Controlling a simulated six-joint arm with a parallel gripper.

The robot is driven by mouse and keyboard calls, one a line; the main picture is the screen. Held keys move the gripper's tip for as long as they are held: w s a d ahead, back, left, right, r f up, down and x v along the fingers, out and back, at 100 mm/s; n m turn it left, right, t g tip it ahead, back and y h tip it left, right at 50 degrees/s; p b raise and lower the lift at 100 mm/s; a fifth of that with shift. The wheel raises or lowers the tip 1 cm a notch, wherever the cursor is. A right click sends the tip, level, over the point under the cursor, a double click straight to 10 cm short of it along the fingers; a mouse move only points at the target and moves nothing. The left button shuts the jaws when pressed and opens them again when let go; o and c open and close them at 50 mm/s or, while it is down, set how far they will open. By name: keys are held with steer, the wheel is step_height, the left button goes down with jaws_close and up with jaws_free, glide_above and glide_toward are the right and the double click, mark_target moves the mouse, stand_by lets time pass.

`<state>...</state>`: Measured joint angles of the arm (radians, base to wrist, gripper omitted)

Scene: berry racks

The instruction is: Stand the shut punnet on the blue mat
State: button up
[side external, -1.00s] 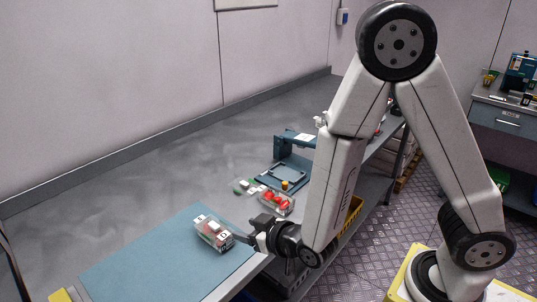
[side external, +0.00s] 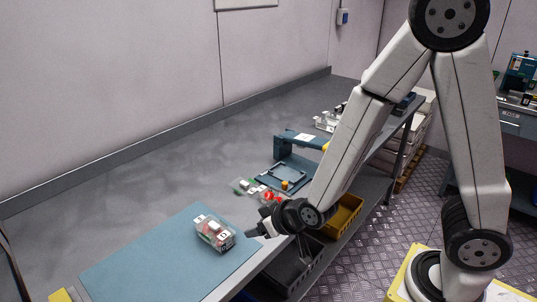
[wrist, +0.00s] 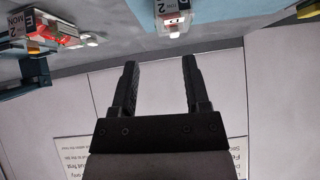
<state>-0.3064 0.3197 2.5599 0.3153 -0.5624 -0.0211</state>
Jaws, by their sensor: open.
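The shut punnet (side external: 214,233), clear with red contents and white labels, stands on the blue mat (side external: 150,258) near its right side. In the wrist view the punnet (wrist: 172,18) shows at the top edge, cut off by the frame, beyond my fingers. My gripper (side external: 252,231) is open and empty, to the right of the punnet with a gap between them. Its two fingers (wrist: 159,72) are spread with nothing between them in the wrist view.
Another punnet of red berries (side external: 268,195) lies behind my wrist, partly hidden by it. A blue tray (side external: 288,172) and a blue stand (side external: 283,148) are farther back. A yellow bin (side external: 343,217) sits below the bench. The grey bench top left of the tray is clear.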

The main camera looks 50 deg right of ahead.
steer(key=s+d+r+g, duration=0.2)
steer(key=s+d+g, duration=0.4)
steer(key=s+d, duration=0.2)
steer(key=shift+d+r+g+h, duration=0.15)
steer(key=shift+r+g+h, duration=0.15)
steer(key=shift+r+g, duration=0.1)
steer(key=shift+w, duration=0.1)
stand_by(0.9)
